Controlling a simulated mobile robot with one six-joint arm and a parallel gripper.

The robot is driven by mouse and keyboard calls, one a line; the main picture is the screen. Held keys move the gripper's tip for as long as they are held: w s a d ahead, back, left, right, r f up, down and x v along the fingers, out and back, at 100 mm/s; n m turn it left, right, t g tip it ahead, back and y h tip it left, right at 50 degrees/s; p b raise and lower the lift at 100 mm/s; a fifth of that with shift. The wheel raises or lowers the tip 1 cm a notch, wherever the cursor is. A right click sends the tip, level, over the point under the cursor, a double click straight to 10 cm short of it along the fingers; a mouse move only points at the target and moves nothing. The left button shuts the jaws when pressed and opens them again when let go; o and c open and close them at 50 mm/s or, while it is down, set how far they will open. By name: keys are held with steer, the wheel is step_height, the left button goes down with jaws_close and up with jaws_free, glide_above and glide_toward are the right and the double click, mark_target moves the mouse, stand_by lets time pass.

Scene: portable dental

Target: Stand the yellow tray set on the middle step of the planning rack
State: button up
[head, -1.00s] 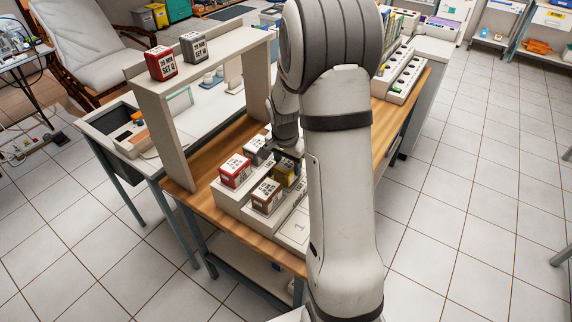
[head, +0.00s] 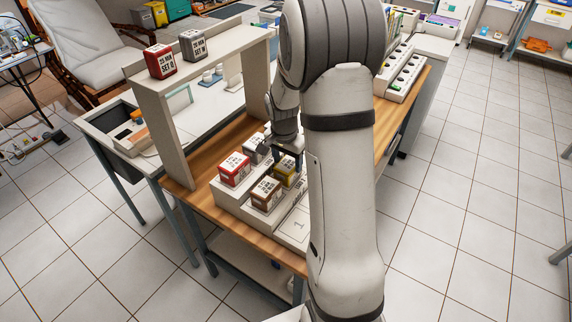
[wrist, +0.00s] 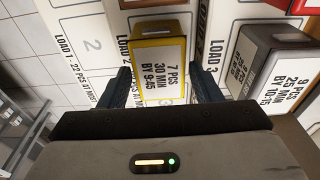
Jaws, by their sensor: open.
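The yellow tray set (head: 287,172) is a yellow box with a white label. It stands on what appears to be the middle step of the stepped white planning rack (head: 296,222), behind the brown box. In the wrist view the yellow tray set (wrist: 158,55) reads "7 PCS 30 MIN BY 9:45". My gripper (head: 287,152) is open just above and behind it. In the wrist view the open fingers (wrist: 164,88) lie either side of the box's near end, with gaps at both sides. My arm hides part of the rack.
A brown box (head: 267,194) shares the yellow set's step. A red box (head: 234,170) and a grey box (head: 257,149) stand on the higher step. Another red box (head: 160,60) and grey box (head: 193,44) sit on a raised shelf (head: 215,52) to the left.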

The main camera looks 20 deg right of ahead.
mark_target(285, 167)
step_height(285, 167, up, 10)
steer(key=a, duration=0.1)
steer(key=s+a+r+n, duration=0.1)
steer(key=s+a+n, duration=0.2)
steer(key=s, duration=0.4)
steer(key=s+a+r+n+t, duration=0.1)
steer(key=s+a+r+n, duration=0.1)
steer(key=s, duration=0.6)
steer(key=s+a+r+n+t+y, duration=0.1)
steer(key=s+a+r+n, duration=0.1)
steer(key=s+a+n, duration=0.3)
steer(key=s+n, duration=0.1)
steer(key=s, duration=0.2)
steer(key=shift+r+b, duration=0.15)
steer(key=shift+b, duration=0.15)
steer(key=shift+w, duration=0.2)
